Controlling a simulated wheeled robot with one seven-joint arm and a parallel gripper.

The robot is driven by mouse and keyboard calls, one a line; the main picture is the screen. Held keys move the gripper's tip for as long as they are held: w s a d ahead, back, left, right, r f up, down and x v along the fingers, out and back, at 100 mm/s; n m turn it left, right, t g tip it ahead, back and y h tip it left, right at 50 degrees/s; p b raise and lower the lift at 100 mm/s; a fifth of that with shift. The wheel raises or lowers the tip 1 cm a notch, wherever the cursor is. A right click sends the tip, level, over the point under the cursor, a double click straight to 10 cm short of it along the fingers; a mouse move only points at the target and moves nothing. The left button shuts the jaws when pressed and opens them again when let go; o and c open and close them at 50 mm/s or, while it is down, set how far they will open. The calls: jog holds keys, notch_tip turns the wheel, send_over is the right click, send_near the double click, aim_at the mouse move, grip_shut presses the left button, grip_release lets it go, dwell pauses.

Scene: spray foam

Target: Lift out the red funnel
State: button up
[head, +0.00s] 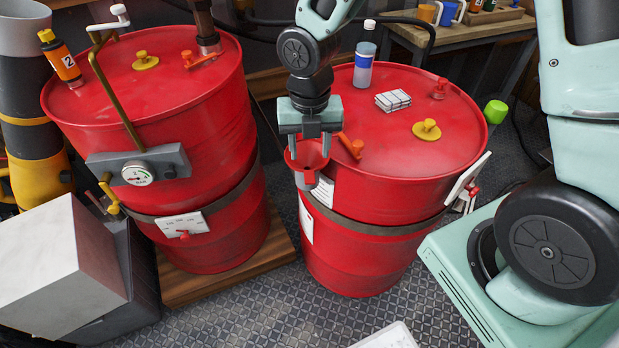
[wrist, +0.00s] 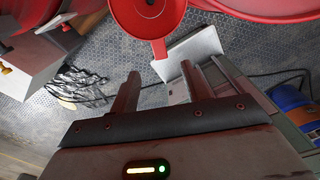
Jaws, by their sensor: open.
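The red funnel (head: 308,164) is at the front edge of the right red drum (head: 400,150), with its rim up. Nothing is held between the fingers.
On the right drum's lid stand a clear bottle (head: 364,58), a small white block stack (head: 393,100), a yellow cap (head: 427,129) and an orange-red valve (head: 351,146). The left drum (head: 150,90) with a bent pipe and gauge (head: 137,173) is close by. Patterned floor is open in front.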

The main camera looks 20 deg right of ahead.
aim_at(310, 178)
notch_tip(310, 178, down, 11)
jog(key=shift+f, duration=0.15)
dwell(0.4)
grip_shut()
jog(key=shift+r+p, duration=1.35)
jog(key=shift+r, duration=0.2)
